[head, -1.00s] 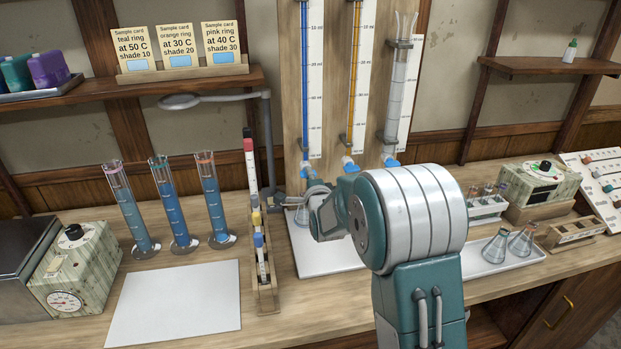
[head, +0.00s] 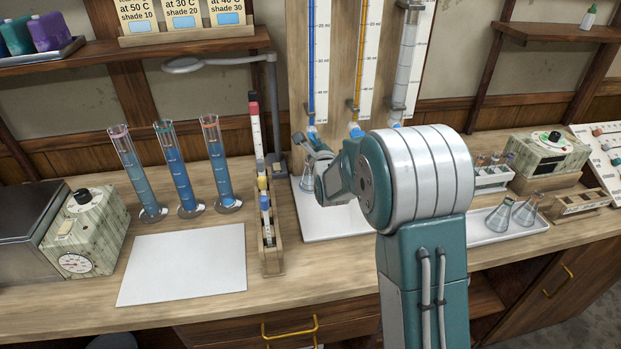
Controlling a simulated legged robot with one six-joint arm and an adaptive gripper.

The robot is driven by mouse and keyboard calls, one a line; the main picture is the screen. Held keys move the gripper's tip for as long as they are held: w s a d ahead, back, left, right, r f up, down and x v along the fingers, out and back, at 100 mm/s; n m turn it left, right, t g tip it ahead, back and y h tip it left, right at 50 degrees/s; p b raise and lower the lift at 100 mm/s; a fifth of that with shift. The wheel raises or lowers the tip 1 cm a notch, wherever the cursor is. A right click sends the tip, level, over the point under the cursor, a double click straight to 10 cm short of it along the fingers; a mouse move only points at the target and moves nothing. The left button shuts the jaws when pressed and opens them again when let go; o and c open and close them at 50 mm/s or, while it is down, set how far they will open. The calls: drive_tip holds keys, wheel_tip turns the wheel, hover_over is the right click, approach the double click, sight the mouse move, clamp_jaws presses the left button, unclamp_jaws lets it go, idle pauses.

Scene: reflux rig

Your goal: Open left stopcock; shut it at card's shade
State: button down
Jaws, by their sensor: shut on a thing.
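The left burette (head: 312,60) holds blue liquid and hangs on the wooden back panel. Its blue stopcock (head: 312,134) is at its lower end. My gripper (head: 304,142) is shut at that stopcock, with its fingertips small and partly hidden by my wrist; the tap's turn cannot be made out. A flask (head: 307,183) stands below, mostly hidden by my arm; its liquid's shade is unclear. Three sample cards stand on the shelf: left card (head: 137,10), middle card (head: 183,12) and right card (head: 228,10), each with a blue patch, their tops cut off.
Three cylinders of blue liquid (head: 178,185) stand left of a pen rack (head: 271,240). A white sheet (head: 185,265) lies in front. An amber burette (head: 364,60) and a clear one (head: 411,55) hang right of the blue one. A tray with flasks (head: 490,232) is at right.

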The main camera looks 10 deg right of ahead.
drive_tip(key=shift+a+f, duration=0.2)
drive_tip(key=shift+f, duration=0.05)
